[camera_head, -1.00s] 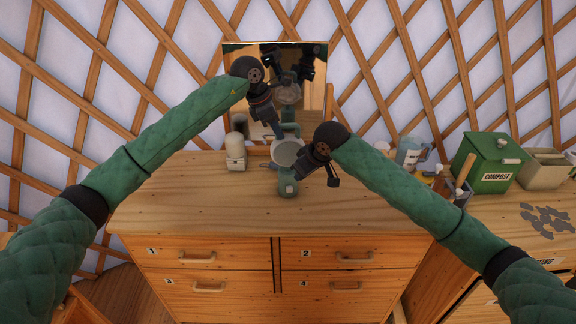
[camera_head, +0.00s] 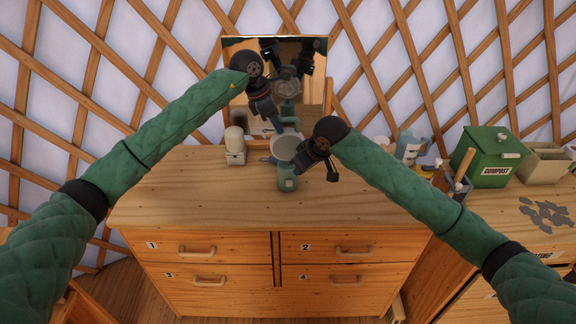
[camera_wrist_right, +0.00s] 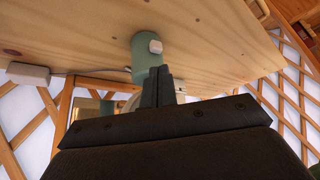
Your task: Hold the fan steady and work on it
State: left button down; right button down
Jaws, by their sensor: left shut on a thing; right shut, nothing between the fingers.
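The fan (camera_head: 287,184) stands on the wooden dresser top, with a teal body and a round grey head facing up and forward. My left gripper (camera_head: 280,129) reaches down from above and is shut on the fan at the far side of its head; the exact grip spot is hard to see. My right gripper (camera_head: 303,163) is shut and empty, close beside the right of the fan. In the right wrist view, its closed fingers (camera_wrist_right: 165,85) overlap the fan's teal body (camera_wrist_right: 147,62), which carries a small white button. I cannot tell whether they touch it.
A mirror (camera_head: 235,75) stands behind the fan and reflects my arms. The dresser (camera_head: 160,205) has numbered drawers and a clear front top. A green compost bin (camera_head: 490,160) and small containers are at the right.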

aim_at(289, 183)
jog(key=s+a+f+y, duration=0.1)
jog(key=f, duration=0.1)
jog(key=s+a+f+m+t+y, duration=0.1)
jog(key=f+y, duration=0.1)
jog(key=s+a+f+y, duration=0.1)
jog(key=s+f, duration=0.1)
jog(key=shift+a+f+m+y, duration=0.15)
jog(key=shift+m+y, duration=0.15)
jog(key=shift+y, duration=0.1)
jog(key=s+f+m+t+y, duration=0.1)
jog(key=s, duration=0.1)
jog(key=s+d+f+m+t+y, duration=0.1)
jog(key=s+f+m+t+y, duration=0.1)
jog(key=shift+s+d+f+m+t+y, duration=0.2)
jog(key=shift+s+d+m+t, duration=0.2)
jog(key=shift+t, duration=0.2)
jog(key=shift+s+d+f+m+t+y, duration=0.1)
jog(key=shift+s+d+m+t+y, duration=0.1)
jog(key=shift+s+d+m+t, duration=0.3)
jog(key=shift+w+a, duration=0.2)
jog(key=shift+w, duration=0.1)
jog(key=shift+w+a, duration=0.15)
jog(key=shift+w, duration=1.3)
jog(key=shift+w+a, duration=0.15)
jog(key=shift+w, duration=1.25)
jog(key=shift+w+a, duration=0.15)
jog(key=shift+w, duration=1.3)
jog(key=shift+w, duration=0.1)
jog(key=shift+w, duration=0.3)
